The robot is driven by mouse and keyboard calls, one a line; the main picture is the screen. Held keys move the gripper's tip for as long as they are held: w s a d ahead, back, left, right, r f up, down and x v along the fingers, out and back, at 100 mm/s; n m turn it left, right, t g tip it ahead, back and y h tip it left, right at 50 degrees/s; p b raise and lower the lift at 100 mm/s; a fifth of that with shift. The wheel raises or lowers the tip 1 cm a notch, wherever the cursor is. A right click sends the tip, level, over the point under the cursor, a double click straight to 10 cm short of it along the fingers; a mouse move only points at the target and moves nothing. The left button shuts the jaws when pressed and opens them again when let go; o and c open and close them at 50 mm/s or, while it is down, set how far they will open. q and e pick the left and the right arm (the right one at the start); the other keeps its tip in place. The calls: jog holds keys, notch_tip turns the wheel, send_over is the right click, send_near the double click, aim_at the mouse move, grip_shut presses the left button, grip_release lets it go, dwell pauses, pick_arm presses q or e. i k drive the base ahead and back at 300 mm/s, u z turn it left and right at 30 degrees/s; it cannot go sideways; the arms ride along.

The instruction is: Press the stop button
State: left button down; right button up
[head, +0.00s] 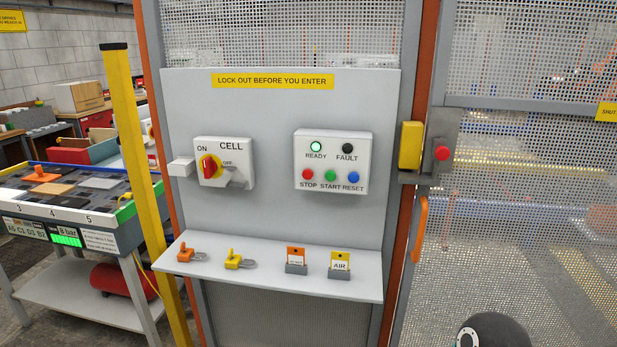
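The red stop button (308,174) is at the left of the lower row on a white control box (333,160), above its STOP label. The green start button (331,177) and the blue reset button (354,178) are to its right. The ready lamp (316,147) above is lit green, and the fault lamp (347,149) is dark. Nothing covers the stop button. Neither of my grippers shows; only a dark rounded part, likely of my arm, shows at the bottom right edge.
A red-handled CELL switch (210,167) is left of the box. Below, a shelf (265,273) holds padlocks and tags. A separate red mushroom button (442,153) is beside the mesh door. A yellow post (130,150) and a workbench (70,215) stand left. Space before the box is clear.

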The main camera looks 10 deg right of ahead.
aim_at(307, 174)
jog(key=z, duration=0.45)
jog(key=i, duration=0.35)
jog(key=z, duration=0.25)
